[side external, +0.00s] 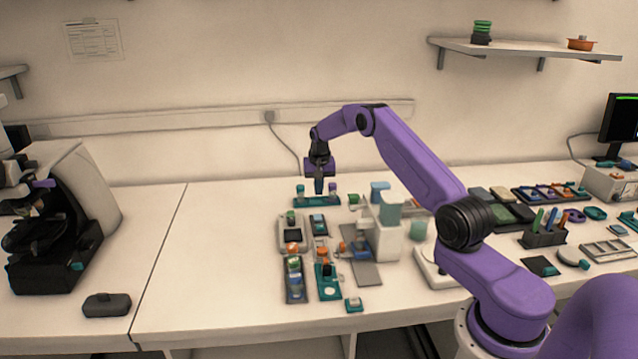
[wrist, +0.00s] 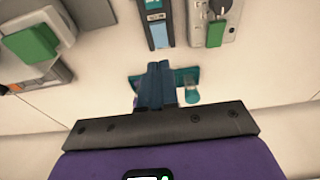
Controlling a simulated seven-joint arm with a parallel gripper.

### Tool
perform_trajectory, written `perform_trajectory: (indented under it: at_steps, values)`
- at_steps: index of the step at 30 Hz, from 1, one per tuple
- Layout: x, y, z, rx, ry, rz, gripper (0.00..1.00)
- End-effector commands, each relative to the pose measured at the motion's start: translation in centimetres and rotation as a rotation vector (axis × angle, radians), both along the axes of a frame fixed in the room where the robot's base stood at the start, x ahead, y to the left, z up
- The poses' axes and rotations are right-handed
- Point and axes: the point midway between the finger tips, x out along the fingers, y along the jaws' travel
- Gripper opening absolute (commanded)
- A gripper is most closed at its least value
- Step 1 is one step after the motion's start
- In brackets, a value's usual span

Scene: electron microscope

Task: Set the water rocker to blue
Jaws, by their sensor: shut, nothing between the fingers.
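My gripper (side external: 318,190) points down, its fingers together and empty, above the teal bar (side external: 302,202) at the back of the bench. In the wrist view my gripper (wrist: 157,68) covers the middle of that teal bar (wrist: 181,76); a pale teal knob (wrist: 192,95) shows to its right. A narrow panel with a blue part and a white label (wrist: 156,20) lies ahead of the fingers, apart from them; it also shows in the side view (side external: 319,225). I cannot tell for sure which part is the water rocker or how it is set.
Beside the narrow panel is a pale panel (wrist: 198,8) with a green lever (wrist: 216,33). A block with a green top (wrist: 30,44) stands at the wrist view's left. More panels (side external: 294,280) lie nearer the front edge.

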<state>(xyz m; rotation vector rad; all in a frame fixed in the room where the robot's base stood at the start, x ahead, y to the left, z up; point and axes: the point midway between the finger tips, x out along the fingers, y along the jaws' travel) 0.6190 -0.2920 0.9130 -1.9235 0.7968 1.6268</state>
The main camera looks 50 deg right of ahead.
Motion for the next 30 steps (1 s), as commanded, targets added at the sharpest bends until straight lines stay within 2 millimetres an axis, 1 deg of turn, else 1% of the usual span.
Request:
perform_trajectory:
  at_steps: [1,6,9,15,21,30]
  values:
    - [0.1,-0.1,-1.1,0.001,0.002,0.000,0.00]
    - [0.4,-0.5,-4.0,0.001,0.002,-0.001,0.00]
    - [0.6,-0.7,-5.5,0.000,0.001,0.000,0.00]
    - [0.0,-0.1,-7.9,0.000,0.002,0.001,0.00]
    - [-0.2,0.1,-8.8,-0.001,0.000,0.000,0.00]
    - [-0.2,0.1,-8.9,-0.001,-0.001,0.000,0.00]
